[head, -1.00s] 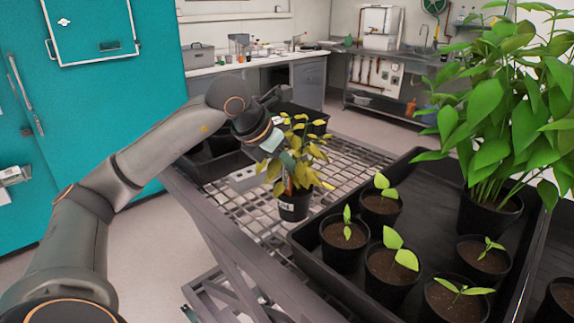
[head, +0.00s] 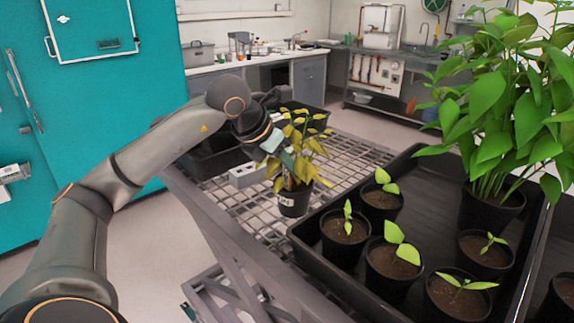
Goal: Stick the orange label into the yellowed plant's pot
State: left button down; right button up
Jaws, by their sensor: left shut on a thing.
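The yellowed plant (head: 311,141) stands upright in a small black pot (head: 294,204) with a white tag, on the wire-mesh bench top. My left gripper (head: 287,163) reaches in from the left, pointing down at the plant's near left side, just above the pot rim. It is shut on the orange label (head: 287,180), of which only a thin orange strip shows among the leaves. Leaves and the gripper hide the label's lower end, so I cannot tell whether it touches the soil. My right gripper is not in view.
A black tray (head: 412,168) with several green seedlings and a tall leafy plant (head: 500,110) stands to the right. Black containers (head: 214,158) and a grey block (head: 248,174) lie behind the arm. Bare mesh (head: 352,158) shows around the yellowed plant's pot.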

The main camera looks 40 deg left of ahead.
pick_arm(q)
jog(key=c, duration=0.6)
grip_release()
jog(key=shift+s+r, duration=0.15)
jog(key=shift+r, duration=0.05)
jog(key=shift+p+v, duration=2.3)
jog(key=shift+v, duration=7.75)
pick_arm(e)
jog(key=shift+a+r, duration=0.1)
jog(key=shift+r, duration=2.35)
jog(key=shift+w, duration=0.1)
